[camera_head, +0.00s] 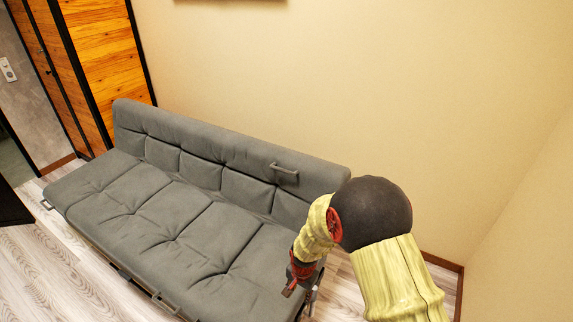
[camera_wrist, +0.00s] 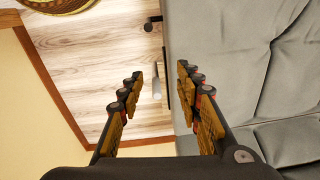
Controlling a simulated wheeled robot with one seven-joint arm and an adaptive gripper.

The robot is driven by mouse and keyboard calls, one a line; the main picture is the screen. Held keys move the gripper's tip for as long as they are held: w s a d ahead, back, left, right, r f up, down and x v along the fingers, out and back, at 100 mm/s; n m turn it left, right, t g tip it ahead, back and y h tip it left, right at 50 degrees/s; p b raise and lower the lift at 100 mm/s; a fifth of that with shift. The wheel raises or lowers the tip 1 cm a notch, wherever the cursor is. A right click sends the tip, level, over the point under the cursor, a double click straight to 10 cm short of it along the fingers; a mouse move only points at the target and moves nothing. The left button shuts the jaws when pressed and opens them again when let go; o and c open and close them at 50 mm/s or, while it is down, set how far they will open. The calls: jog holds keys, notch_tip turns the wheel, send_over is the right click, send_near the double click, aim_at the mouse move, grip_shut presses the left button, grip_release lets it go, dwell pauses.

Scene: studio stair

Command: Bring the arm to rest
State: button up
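My gripper (camera_wrist: 160,88) is open in the wrist view, with its two fingers well apart and nothing between them. It points down over wood floor beside the right end of the grey sofa. In the head view my gripper (camera_head: 297,280) shows small at the sofa's right front corner, partly overlapping it. My arm is bent, with a dark joint and pale yellow cover in front. Whether the gripper touches the sofa cannot be told.
The grey sofa (camera_head: 175,215) stands along a beige wall (camera_head: 380,90). A wooden cabinet (camera_head: 103,65) is at the far left. Light wood floor (camera_head: 60,270) is clear in front of the sofa. A round patterned thing (camera_wrist: 62,5) is at the wrist view's top edge.

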jog(key=s+d+r+n+t, duration=0.15)
jog(key=d+r, duration=0.25)
jog(key=r, duration=0.9)
jog(key=s+d+r+n+t, duration=0.1)
jog(key=s+d+r+n, duration=0.2)
jog(key=r, duration=1.1)
jog(key=s+d+r+n+t, duration=0.1)
jog(key=s+d+r, duration=0.2)
jog(key=s+r, duration=0.4)
jog(key=s+d+r+n+t, duration=0.1)
jog(key=s+d+r, duration=0.3)
jog(key=s, duration=0.7)
notch_tip(320, 180, up, 3)
jog(key=shift+s+d+f, duration=0.15)
jog(key=shift+d, duration=0.1)
